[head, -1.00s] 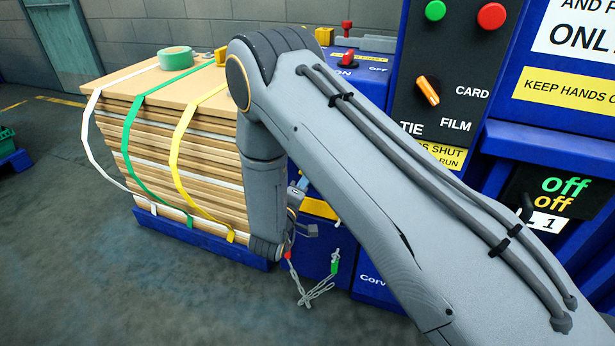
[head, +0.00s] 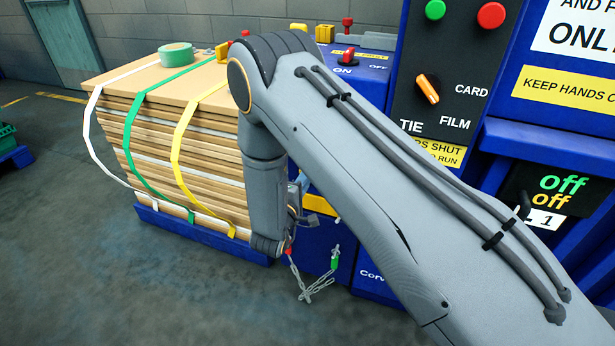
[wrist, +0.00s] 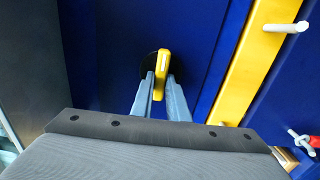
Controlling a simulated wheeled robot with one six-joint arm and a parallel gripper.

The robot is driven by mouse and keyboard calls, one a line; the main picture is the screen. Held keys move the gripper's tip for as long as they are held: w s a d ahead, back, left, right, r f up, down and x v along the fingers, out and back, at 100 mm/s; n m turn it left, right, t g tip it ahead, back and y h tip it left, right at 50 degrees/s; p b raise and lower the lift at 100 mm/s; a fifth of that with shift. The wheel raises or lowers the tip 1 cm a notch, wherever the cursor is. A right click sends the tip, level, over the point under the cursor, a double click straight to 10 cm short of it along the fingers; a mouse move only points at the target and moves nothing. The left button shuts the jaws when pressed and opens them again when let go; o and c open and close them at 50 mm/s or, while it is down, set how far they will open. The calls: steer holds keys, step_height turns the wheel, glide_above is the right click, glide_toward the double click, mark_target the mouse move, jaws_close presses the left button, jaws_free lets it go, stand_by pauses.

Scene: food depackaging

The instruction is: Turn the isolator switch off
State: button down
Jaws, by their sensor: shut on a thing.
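In the wrist view, a yellow switch handle (wrist: 161,66) stands upright on a round black base (wrist: 146,70) on a blue panel. My gripper (wrist: 160,80) has one grey finger on each side of this handle and is shut on it. In the head view my gripper (head: 306,204) is low beside the blue machine, mostly hidden behind my arm. The handle it holds cannot be made out there. A separate red switch (head: 347,56), with ON and OFF labels, sits on top of the blue cabinet.
A strapped cardboard stack (head: 180,150) stands left of my arm, with a green tape roll (head: 176,54) on it. A chain (head: 313,289) hangs below my gripper. A yellow strip (wrist: 262,55) with a white peg (wrist: 285,27) is right of the handle.

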steer(key=c, duration=1.7)
jaws_free()
steer(key=v, duration=0.8)
steer(key=shift+b, duration=0.3)
